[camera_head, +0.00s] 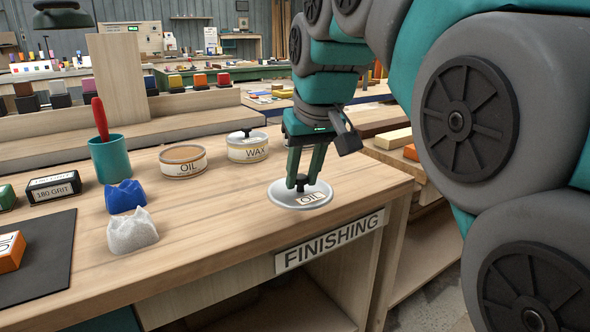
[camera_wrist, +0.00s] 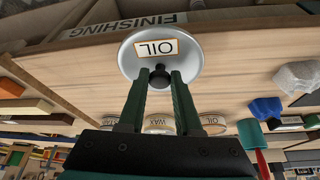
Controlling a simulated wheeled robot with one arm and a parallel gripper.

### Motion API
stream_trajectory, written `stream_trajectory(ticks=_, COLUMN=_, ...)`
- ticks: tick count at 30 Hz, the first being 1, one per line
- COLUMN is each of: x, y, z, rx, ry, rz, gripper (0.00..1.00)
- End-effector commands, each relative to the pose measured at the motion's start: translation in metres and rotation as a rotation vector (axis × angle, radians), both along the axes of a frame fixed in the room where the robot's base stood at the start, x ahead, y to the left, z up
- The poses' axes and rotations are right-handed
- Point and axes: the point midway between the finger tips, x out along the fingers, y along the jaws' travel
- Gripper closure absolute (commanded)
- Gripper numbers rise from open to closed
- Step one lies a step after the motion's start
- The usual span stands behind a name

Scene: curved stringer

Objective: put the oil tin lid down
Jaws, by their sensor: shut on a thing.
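The oil tin lid (camera_head: 319,197) is a round pale metal disc with an OIL label and a dark knob. It is at the bench's front edge, above the FINISHING sign. My gripper (camera_head: 301,184) is shut on its knob from above. In the wrist view the lid (camera_wrist: 186,62) shows beyond my fingertips (camera_wrist: 160,78), with the knob between them. I cannot tell whether the lid touches the bench top or is just above it. The open oil tin (camera_head: 183,163) stands further back on the bench, to the left of the lid.
A teal cup (camera_head: 110,160) with a red-handled tool, blue cloth (camera_head: 126,197), white cloth (camera_head: 132,233) and 180 grit block (camera_head: 54,188) are at the left. Bare wood lies between the cloths and the lid.

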Motion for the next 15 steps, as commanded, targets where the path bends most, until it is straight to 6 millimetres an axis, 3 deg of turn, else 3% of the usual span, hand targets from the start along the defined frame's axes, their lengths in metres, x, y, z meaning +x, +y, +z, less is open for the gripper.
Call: stream_trajectory(ticks=15, x=0.093, y=0.017, z=-0.008, rx=0.0, ry=0.001, rz=-0.001, gripper=1.0)
